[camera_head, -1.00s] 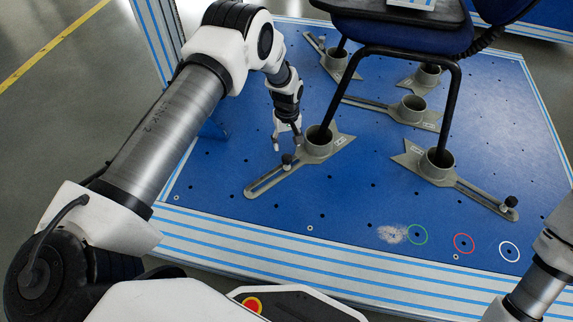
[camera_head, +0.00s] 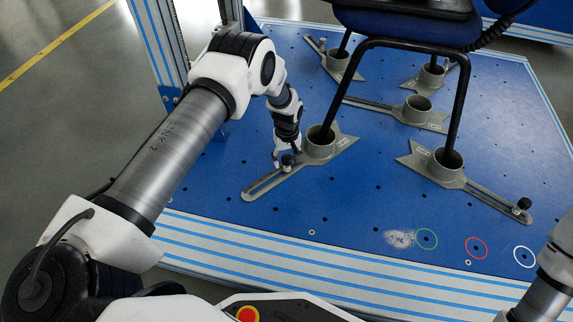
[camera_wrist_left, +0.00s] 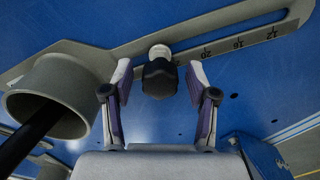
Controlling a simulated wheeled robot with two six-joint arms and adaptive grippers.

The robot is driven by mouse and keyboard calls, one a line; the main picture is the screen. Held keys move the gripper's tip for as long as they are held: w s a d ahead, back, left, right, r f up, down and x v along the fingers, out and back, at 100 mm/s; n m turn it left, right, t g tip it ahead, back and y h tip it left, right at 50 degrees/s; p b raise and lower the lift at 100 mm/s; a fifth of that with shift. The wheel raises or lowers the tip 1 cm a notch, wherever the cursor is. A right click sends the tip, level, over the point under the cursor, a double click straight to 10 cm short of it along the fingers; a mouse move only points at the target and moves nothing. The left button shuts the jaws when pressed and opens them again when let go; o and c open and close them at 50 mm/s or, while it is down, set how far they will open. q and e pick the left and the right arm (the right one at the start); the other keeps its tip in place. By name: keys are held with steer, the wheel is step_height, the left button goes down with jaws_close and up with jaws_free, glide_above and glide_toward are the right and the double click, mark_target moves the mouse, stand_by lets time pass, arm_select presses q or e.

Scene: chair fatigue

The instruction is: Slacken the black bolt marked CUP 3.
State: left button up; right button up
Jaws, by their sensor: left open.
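A black bolt (camera_head: 287,160) stands in the slot of the grey cup base (camera_head: 262,185) at the front left. Its round black head (camera_wrist_left: 160,78) shows in the left wrist view, above a pale collar at the slot. My left gripper (camera_head: 284,156) is at this bolt. In the left wrist view the fingers of my left gripper (camera_wrist_left: 160,70) are open on either side of the head, with gaps visible. The base's cup (camera_head: 320,141) holds a chair leg. I cannot read a CUP 3 marking. My right gripper is out of view.
Another grey cup base (camera_head: 480,188) with a black bolt (camera_head: 524,204) stands at the right. More cup bases stand behind, under the blue chair (camera_head: 405,28). Green (camera_head: 427,239), red (camera_head: 476,248) and white (camera_head: 524,257) rings mark the front of the blue platform. The platform's front middle is clear.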

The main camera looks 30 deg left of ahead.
arm_select(q)
steer(key=m, duration=0.8)
jaws_close()
steer(key=shift+r+n+p, duration=0.15)
steer(key=shift+n+p, duration=0.15)
steer(key=shift+n, duration=0.2)
steer(key=shift+n+p, duration=0.3)
steer(key=shift+n, duration=1)
steer(key=shift+n, duration=0.3)
